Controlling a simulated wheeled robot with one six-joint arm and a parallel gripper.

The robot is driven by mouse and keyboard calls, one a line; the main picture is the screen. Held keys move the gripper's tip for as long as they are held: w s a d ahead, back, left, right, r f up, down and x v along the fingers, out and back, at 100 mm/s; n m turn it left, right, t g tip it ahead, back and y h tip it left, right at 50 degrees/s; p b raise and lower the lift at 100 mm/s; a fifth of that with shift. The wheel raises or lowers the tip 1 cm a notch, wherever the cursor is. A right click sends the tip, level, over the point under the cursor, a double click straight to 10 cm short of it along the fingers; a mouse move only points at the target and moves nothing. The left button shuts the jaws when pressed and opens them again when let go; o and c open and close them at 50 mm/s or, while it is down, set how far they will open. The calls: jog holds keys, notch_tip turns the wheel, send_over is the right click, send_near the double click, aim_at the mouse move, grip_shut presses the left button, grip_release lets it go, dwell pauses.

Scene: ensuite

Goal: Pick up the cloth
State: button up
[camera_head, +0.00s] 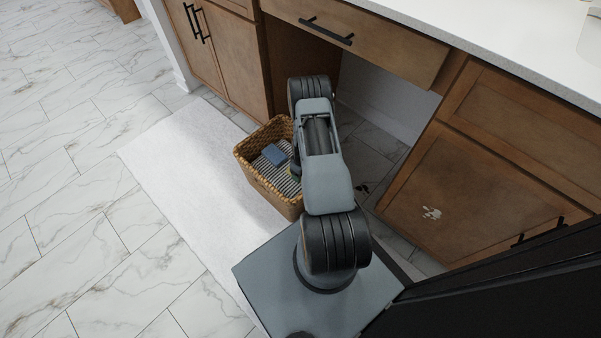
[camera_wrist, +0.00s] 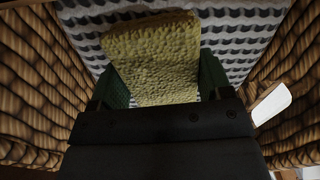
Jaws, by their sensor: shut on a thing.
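A yellow, rough-textured cloth (camera_wrist: 150,40) shows in the wrist view, with a bend across it. My gripper (camera_wrist: 161,84) has its two green fingers on either side of the cloth's near part and is shut on it. The cloth is inside a woven basket (camera_head: 272,193), over a grey-and-white striped lining (camera_wrist: 235,40). In the head view my arm hides the gripper and most of the basket's right side.
A blue folded item (camera_head: 274,155) lies in the basket. The basket stands on a pale mat (camera_head: 195,170), close to wooden cabinets (camera_head: 480,150) and under a drawer (camera_head: 360,35). Open tiled floor (camera_head: 70,150) lies to the left.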

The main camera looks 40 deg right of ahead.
jog(key=shift+c, duration=0.2)
jog(key=shift+r+p, duration=0.3)
jog(key=shift+r, duration=0.15)
notch_tip(320, 180, up, 2)
jog(key=shift+r+p, duration=0.15)
jog(key=shift+p, duration=0.6)
jog(key=shift+w+a+r+p, duration=0.1)
jog(key=shift+a+r+p, duration=0.75)
jog(key=shift+a+r, duration=1.15)
jog(key=shift+s+a+r+p, duration=0.1)
jog(key=shift+a+r+p, duration=1)
jog(key=shift+a, duration=1.55)
jog(key=shift+w+a+r+p, duration=0.1)
jog(key=shift+a+r+p, duration=0.55)
jog(key=shift+a+r, duration=1.45)
jog(key=shift+a+f, duration=0.25)
jog(key=shift+f, duration=0.05)
jog(key=o, duration=0.4)
jog(key=c, duration=0.3)
